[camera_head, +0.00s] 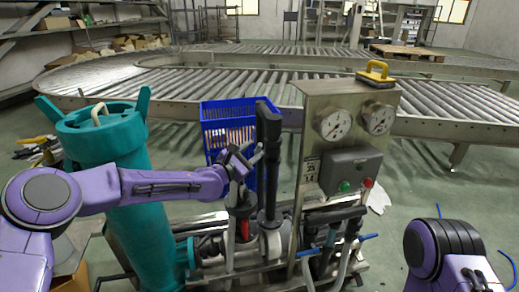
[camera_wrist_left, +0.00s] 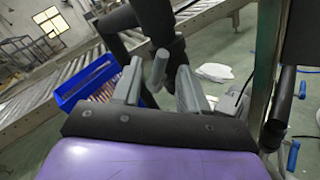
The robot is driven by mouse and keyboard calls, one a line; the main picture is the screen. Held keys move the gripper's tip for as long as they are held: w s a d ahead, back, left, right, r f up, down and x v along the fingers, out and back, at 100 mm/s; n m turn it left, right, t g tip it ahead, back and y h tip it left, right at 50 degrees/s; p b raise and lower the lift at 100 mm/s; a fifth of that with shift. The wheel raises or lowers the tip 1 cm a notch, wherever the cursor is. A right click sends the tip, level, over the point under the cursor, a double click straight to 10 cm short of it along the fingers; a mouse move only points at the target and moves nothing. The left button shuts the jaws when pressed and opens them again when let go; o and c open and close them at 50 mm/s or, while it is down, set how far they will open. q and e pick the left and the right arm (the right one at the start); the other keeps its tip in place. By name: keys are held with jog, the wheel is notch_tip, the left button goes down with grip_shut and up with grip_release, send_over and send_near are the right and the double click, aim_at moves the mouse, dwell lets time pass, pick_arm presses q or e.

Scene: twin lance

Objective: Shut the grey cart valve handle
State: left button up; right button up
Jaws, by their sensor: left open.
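My left gripper (camera_head: 246,158) reaches in from the left, level with the dark upright pipe (camera_head: 268,150) on the cart. Its two fingers are apart in the left wrist view (camera_wrist_left: 158,88). A short grey handle (camera_wrist_left: 158,68) shows between the fingertips there, with the dark pipe behind it. I cannot tell whether either finger touches the handle. In the head view the handle is small and partly lost among the fingers. My right arm shows at the lower right, but its gripper is out of the picture.
A teal cylinder (camera_head: 130,190) stands on the cart's left. A gauge panel (camera_head: 345,130) with buttons rises right of the pipe, and blue-handled valves (camera_head: 368,237) sit below it. A blue crate (camera_head: 228,112) is behind, before a roller conveyor (camera_head: 450,100).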

aim_at(258, 148)
pick_arm(q)
jog(key=shift+x, duration=2.3)
grip_shut()
jog(key=shift+f, duration=0.1)
